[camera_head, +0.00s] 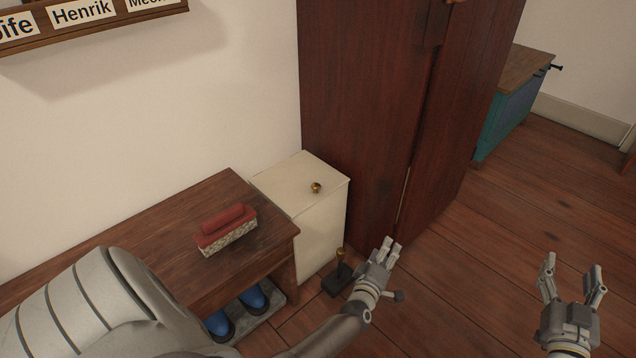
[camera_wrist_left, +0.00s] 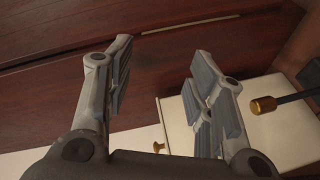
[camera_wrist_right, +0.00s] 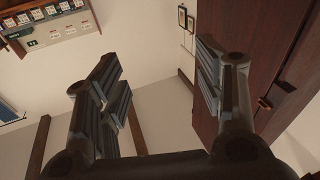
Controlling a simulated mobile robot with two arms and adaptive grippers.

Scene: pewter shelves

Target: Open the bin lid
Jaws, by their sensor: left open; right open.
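The cream bin (camera_head: 318,240) stands between the wooden bench and the dark wardrobe. Its flat lid (camera_head: 290,172) is down, with a small brass knob (camera_head: 316,187) on top. In the left wrist view the cream bin (camera_wrist_left: 285,135) and a brass knob (camera_wrist_left: 158,147) show beyond the fingers. A dark post with a brass top (camera_head: 341,262) stands on the floor before the bin. My left gripper (camera_head: 391,247) is open and empty, right of the bin, apart from it. My right gripper (camera_head: 572,267) is open and empty, far to the right over the floor.
The bench (camera_head: 130,222) carries a red-topped brush (camera_head: 226,229), with blue shoes (camera_head: 238,309) below. The tall wardrobe (camera_head: 370,100) stands close behind the bin. A teal cabinet (camera_head: 510,115) is at the back right. Floor (camera_head: 480,260) between my grippers is clear.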

